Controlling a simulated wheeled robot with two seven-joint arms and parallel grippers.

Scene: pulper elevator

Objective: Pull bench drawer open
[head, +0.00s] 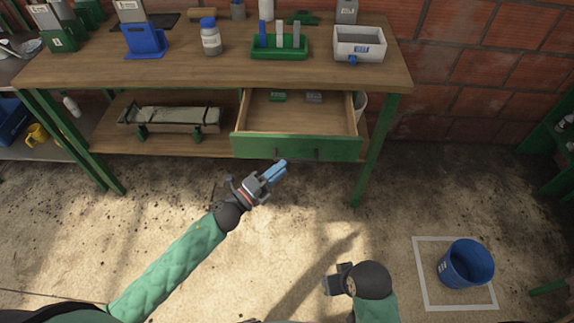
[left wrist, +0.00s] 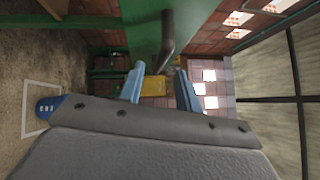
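The bench drawer (head: 340,148), with a green front and wooden inside, stands pulled out below the worktop. A few small items lie inside it. Its dark handle (left wrist: 167,38) shows in the left wrist view, ahead of and between the blue fingertips. My left gripper (head: 278,170) is just below the drawer front in the head view. Its fingers (left wrist: 158,82) are apart with a gap between them, and I cannot tell whether they touch the handle. My right gripper (head: 335,282) is low, away from the bench; its fingers are not clear.
The wooden worktop (head: 205,68) carries a green rack (head: 278,55), a white bin (head: 358,44), a bottle and blue parts. A lower shelf is left of the drawer. A blue bucket (head: 466,264) stands in a white floor square at right. The floor before the drawer is clear.

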